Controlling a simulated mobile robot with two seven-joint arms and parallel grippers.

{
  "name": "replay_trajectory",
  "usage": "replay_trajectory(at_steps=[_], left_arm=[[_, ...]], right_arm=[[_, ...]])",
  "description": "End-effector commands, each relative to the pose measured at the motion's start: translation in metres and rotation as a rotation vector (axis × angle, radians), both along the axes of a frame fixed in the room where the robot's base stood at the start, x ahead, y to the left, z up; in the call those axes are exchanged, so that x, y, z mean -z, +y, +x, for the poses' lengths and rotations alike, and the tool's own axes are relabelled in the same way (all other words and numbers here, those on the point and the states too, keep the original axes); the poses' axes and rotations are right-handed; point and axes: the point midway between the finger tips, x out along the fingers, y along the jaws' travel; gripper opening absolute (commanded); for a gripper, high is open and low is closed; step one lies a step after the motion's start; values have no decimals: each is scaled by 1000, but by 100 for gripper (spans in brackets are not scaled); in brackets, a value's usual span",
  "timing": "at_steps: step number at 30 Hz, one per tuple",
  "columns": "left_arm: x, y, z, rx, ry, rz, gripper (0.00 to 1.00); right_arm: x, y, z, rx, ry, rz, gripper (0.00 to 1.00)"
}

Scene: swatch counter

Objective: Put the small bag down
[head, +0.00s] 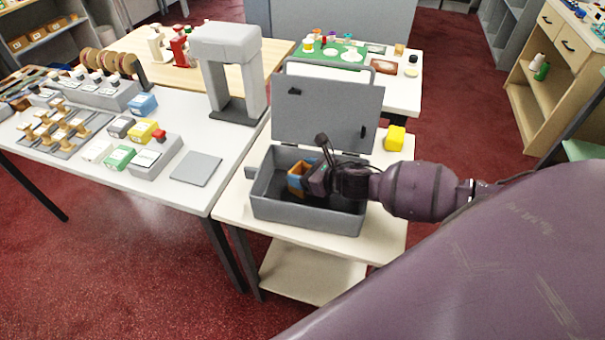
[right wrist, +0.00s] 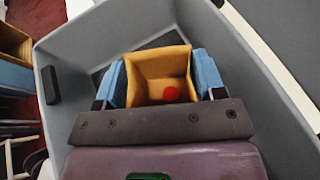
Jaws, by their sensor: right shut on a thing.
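The small bag (head: 294,179) is orange-yellow and shows inside the open grey case (head: 303,212) in the head view. In the right wrist view the small bag (right wrist: 158,66) looks like an open-topped box with a red dot inside. My right gripper (head: 304,178) reaches into the case from the right. Its blue fingers sit on both sides of the bag, shut on it, in the right wrist view (right wrist: 163,80). I cannot tell whether the bag touches the case floor. My left gripper is not in view.
The case's lid (head: 325,110) stands open at the back. A yellow block (head: 395,138) stands on the small pale table (head: 384,222) right of the case. The white counter (head: 188,195) at left holds several blocks, a grey square pad (head: 196,168) and a grey arch (head: 213,77).

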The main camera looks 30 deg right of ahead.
Motion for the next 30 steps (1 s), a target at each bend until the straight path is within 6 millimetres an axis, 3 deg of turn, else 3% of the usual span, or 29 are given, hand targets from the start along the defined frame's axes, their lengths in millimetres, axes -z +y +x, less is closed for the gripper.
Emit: replay_trajectory(at_steps=[13,14,18,30], left_arm=[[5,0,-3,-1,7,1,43],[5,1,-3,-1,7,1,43],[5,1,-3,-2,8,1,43],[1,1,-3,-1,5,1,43]], right_arm=[[8,0,0,-1,-3,-1,41],[8,0,0,-1,-3,-1,66],[7,0,0,0,-2,0,87],[2,-2,-3,0,-1,0,88]])
